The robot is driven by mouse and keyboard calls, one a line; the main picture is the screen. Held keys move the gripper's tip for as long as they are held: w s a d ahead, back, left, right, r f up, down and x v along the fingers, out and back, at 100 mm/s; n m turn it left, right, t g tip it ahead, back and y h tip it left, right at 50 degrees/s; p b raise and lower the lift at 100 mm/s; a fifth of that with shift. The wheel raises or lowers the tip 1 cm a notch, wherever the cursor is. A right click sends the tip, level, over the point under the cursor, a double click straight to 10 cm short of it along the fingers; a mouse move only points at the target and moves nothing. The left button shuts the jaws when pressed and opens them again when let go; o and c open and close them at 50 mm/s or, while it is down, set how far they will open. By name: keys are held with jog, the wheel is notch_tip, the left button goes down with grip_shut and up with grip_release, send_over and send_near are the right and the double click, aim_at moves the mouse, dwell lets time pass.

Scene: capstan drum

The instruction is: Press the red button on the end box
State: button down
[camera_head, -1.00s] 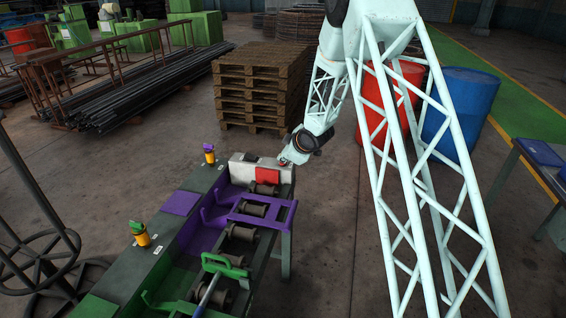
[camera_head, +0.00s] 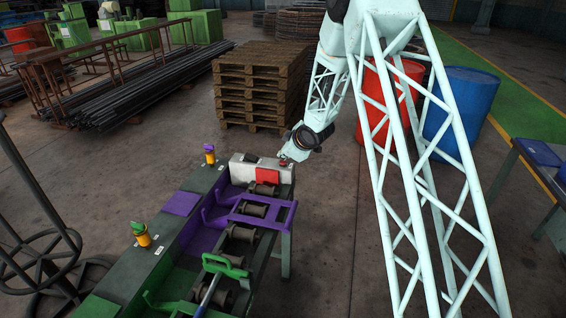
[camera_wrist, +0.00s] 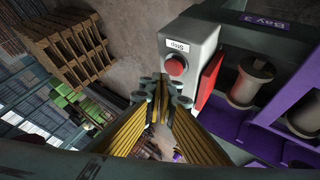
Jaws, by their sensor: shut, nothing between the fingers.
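The pale grey end box (camera_head: 240,170) is at the far end of the bench. In the wrist view the end box (camera_wrist: 205,38) has a label reading "Stop" and a round red button (camera_wrist: 175,66) on its top. My gripper (camera_head: 284,161) is at the right end of the box, beside the button. In the wrist view my shut, empty gripper (camera_wrist: 160,88) has its fingertips just below the button. Whether they touch it I cannot tell.
A red panel (camera_head: 266,176) is on the box's front. Purple and green bays with rollers (camera_head: 252,209) run along the bench. Yellow posts (camera_head: 209,154) stand on its left side. Wooden pallets (camera_head: 262,85) and red and blue drums (camera_head: 462,110) stand behind.

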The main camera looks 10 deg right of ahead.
aim_at(284, 163)
jog(key=shift+r, duration=0.1)
jog(key=shift+r+p, duration=1.75)
jog(key=shift+r, duration=0.65)
jog(key=s+d+r+m+h, duration=0.1)
jog(key=s+d+r+m, duration=0.1)
jog(key=s+r, duration=0.45)
jog(key=s+d+r+m+h, duration=0.1)
jog(key=s+d+r, duration=0.15)
jog(key=r, duration=0.65)
jog(key=s+d+r+m+g+h+b, duration=0.1)
jog(key=s+r+m, duration=0.1)
jog(key=s+r, duration=0.55)
jog(key=s+d+r+m+g+h+b, duration=0.15)
jog(key=s+r, duration=0.35)
jog(key=s, duration=0.6)
jog(key=s+a+r+m+g+y, duration=0.1)
jog(key=s+a+m, duration=0.1)
jog(key=s, duration=2.1)
jog(key=s+a+r+m+g+y+b, duration=0.1)
jog(key=s+a+m, duration=0.2)
jog(key=s, duration=2)
jog(key=shift+a+r, duration=0.15)
jog(key=shift+a, duration=0.7)
